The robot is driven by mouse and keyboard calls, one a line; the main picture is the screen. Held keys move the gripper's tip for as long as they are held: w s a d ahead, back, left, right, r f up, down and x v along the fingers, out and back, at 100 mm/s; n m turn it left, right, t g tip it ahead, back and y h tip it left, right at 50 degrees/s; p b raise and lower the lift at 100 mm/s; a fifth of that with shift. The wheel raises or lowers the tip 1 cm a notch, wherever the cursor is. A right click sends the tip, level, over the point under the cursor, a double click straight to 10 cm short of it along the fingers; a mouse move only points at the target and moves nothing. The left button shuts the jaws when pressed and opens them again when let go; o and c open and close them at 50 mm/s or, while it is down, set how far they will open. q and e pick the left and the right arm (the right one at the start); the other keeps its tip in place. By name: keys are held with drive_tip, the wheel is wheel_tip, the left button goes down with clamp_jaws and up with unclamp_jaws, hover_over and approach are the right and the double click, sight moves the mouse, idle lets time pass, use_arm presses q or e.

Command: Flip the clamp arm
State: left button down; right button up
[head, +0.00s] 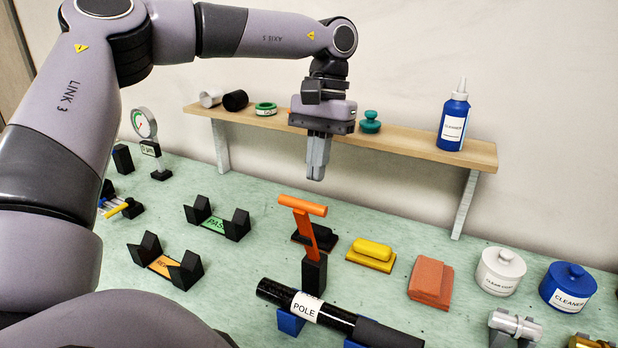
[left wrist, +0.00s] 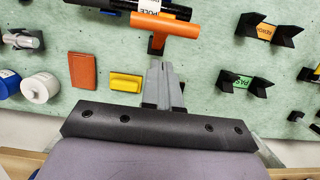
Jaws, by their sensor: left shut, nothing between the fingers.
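The clamp arm (head: 305,225) is an orange lever with a crossbar handle on top, standing up from a black block (head: 314,271) behind the black tube labelled POLE (head: 307,307). Its orange crossbar also shows in the left wrist view (left wrist: 165,24). The tube rests on blue supports (head: 290,322). My left gripper (head: 316,176) points down above and behind the orange handle, with its fingers together and nothing between them. It is apart from the handle in the head view. In the left wrist view the fingers (left wrist: 158,65) point toward the crossbar. My right gripper is out of view.
A wooden shelf (head: 400,145) with a blue cleaner bottle (head: 453,120) runs behind my left gripper.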

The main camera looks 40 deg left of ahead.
use_arm(q)
drive_tip(key=shift+s+d+f, duration=0.25)
drive_tip(key=shift+s+f, duration=0.15)
drive_tip(key=shift+s, duration=0.3)
drive_tip(key=shift+s+d+f, duration=0.2)
drive_tip(key=shift+s+f, duration=0.15)
drive_tip(key=shift+s, duration=0.35)
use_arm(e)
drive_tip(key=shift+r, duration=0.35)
use_arm(q)
drive_tip(key=shift+s, duration=0.1)
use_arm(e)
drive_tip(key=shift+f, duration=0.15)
